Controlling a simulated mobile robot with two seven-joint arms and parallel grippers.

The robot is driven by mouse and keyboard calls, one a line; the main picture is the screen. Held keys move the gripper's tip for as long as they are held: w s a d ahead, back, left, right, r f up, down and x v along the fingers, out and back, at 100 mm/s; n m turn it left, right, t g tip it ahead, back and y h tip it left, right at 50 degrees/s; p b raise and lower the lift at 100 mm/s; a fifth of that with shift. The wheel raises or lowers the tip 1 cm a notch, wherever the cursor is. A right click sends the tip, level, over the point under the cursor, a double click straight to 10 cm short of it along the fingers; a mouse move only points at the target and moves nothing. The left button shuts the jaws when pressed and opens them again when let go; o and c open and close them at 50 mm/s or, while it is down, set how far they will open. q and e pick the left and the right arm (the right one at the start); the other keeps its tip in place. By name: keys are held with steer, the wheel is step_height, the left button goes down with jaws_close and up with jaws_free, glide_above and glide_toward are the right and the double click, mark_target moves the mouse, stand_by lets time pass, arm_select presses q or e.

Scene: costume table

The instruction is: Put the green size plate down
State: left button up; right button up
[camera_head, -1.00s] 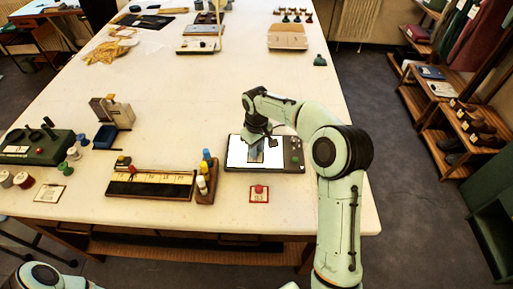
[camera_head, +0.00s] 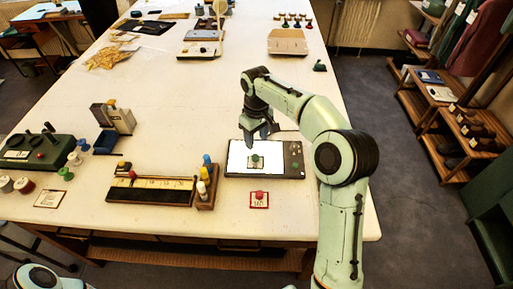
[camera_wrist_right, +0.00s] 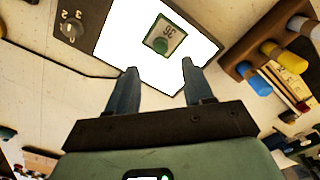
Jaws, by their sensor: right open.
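The green size plate (camera_head: 256,162) is a small white-faced plate with a green border and a green knob. It lies on the bright white panel (camera_head: 237,157) of a dark device. In the right wrist view the plate (camera_wrist_right: 172,34) shows a number beside its green knob, lying beyond the fingertips. My right gripper (camera_head: 259,140) is open and empty, above the panel and apart from the plate. Its two fingers also show in the right wrist view (camera_wrist_right: 158,72). My left gripper is out of view; only part of my left arm shows at the bottom left.
A red-bordered card with a red knob (camera_head: 259,200) lies in front of the device. A wooden stand with colored bottles (camera_head: 205,190) and a long black-and-cream tray (camera_head: 150,197) stand to its left.

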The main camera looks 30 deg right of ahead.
step_height(320, 180, up, 4)
steer(key=shift+s, duration=0.1)
stand_by(0.6)
